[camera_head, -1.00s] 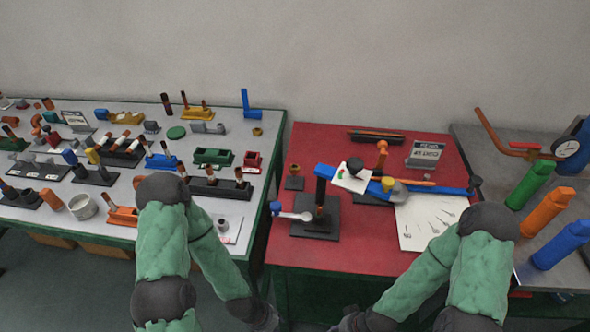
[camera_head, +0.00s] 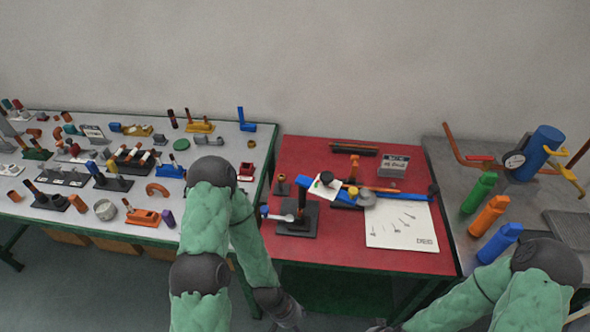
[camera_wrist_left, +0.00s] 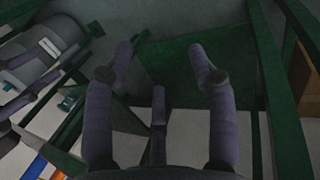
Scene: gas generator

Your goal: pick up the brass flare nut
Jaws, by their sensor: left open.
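A small brass-coloured nut (camera_head: 251,144) lies near the back right corner of the white-topped table in the head view. It looks like the brass flare nut, but it is too small to be sure. My left gripper (camera_head: 287,318) is low at the bottom of the head view, in front of the gap between the tables, well short of the nut. In the left wrist view its fingers (camera_wrist_left: 161,60) are spread apart with nothing between them. My right gripper (camera_head: 383,328) is mostly cut off by the bottom edge, so its jaws cannot be read.
The white-topped table (camera_head: 75,219) is crowded with fittings and racks. The red table (camera_head: 330,255) holds a blue lever assembly (camera_head: 338,190) and a white dial sheet (camera_head: 402,226). The grey bench (camera_head: 450,185) bears colored bottles and a gauge (camera_head: 514,160). Green table framing (camera_wrist_left: 272,90) surrounds the left fingers.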

